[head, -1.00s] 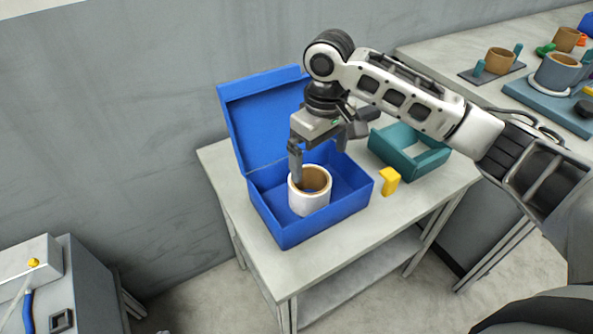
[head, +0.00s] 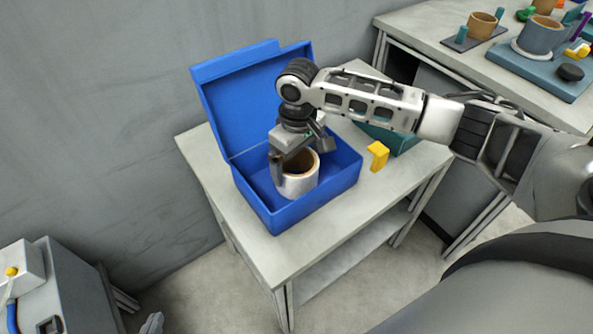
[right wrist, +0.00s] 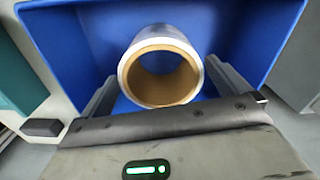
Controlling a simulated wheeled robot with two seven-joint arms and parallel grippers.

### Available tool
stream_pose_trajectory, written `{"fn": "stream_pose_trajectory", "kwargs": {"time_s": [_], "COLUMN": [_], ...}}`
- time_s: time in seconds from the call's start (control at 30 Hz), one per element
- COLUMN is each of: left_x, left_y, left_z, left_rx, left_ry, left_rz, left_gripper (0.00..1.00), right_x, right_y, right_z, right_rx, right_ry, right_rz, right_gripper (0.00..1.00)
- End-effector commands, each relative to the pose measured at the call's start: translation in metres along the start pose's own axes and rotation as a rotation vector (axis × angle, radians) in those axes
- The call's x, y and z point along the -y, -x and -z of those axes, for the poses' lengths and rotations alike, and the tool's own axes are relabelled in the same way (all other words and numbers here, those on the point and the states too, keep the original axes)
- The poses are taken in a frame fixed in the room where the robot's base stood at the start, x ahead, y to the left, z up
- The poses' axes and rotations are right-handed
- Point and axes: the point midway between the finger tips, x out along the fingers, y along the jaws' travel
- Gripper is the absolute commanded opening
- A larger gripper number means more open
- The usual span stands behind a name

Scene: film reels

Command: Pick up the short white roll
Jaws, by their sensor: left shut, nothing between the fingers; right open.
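The short white roll (head: 301,184) has a brown core and stands upright in the open blue box (head: 322,196). It also shows in the right wrist view (right wrist: 187,88), inside the blue walls. My right gripper (head: 301,158) is right above and around the roll, pointing down. It is open, with one finger on each side of the roll; I cannot tell whether they touch it. The fingers also flank the roll in the right wrist view (right wrist: 160,78). Part of the roll is hidden behind a finger. My left gripper (head: 152,324) just shows at the bottom left edge, shut and empty, away from the box.
The box's raised lid (head: 255,95) stands at the back. A yellow block (head: 378,155) and a teal tray (head: 395,139) are right of the box on the grey table (head: 213,172). A second table (head: 420,35) holds several reels and parts at the upper right.

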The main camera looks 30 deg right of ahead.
Motion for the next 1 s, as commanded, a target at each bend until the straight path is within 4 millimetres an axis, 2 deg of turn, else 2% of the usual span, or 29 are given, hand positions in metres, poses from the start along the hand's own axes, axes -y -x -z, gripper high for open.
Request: {"fn": "stream_pose_trajectory", "kwargs": {"time_s": [0.23, 0.37, 0.57, 0.67, 0.7, 0.73, 1.0], "left_x": [0.000, 0.000, 0.000, 0.000, 0.000, 0.000, 0.001], "left_y": [-0.002, -0.001, -0.001, -0.001, -0.001, -0.001, -0.001], "left_z": [0.002, 0.003, 0.004, 0.004, 0.004, 0.004, 0.004], "left_rx": [-0.008, -0.011, -0.014, -0.014, -0.013, -0.013, -0.011], "left_ry": [0.005, 0.006, 0.006, 0.006, 0.005, 0.005, 0.001], "left_rz": [-0.001, -0.001, -0.001, -0.001, -0.001, -0.001, -0.001], "left_gripper": [0.00, 0.00, 0.00, 0.00, 0.00, 0.00, 0.00], "right_x": [0.000, 0.000, 0.000, 0.000, 0.000, 0.000, 0.000], "right_y": [-0.038, -0.045, -0.045, -0.045, -0.045, -0.045, -0.043], "right_z": [0.003, 0.003, 0.003, 0.003, 0.003, 0.003, 0.004], "right_rx": [0.003, 0.002, 0.001, 0.001, 0.001, 0.001, -0.001], "right_ry": [0.001, 0.001, 0.001, 0.001, 0.001, 0.001, 0.001], "right_rz": [-0.001, -0.001, -0.001, -0.001, -0.001, -0.001, -0.001], "right_gripper": [1.00, 1.00, 1.00, 0.75, 0.64, 0.58, 0.58]}}
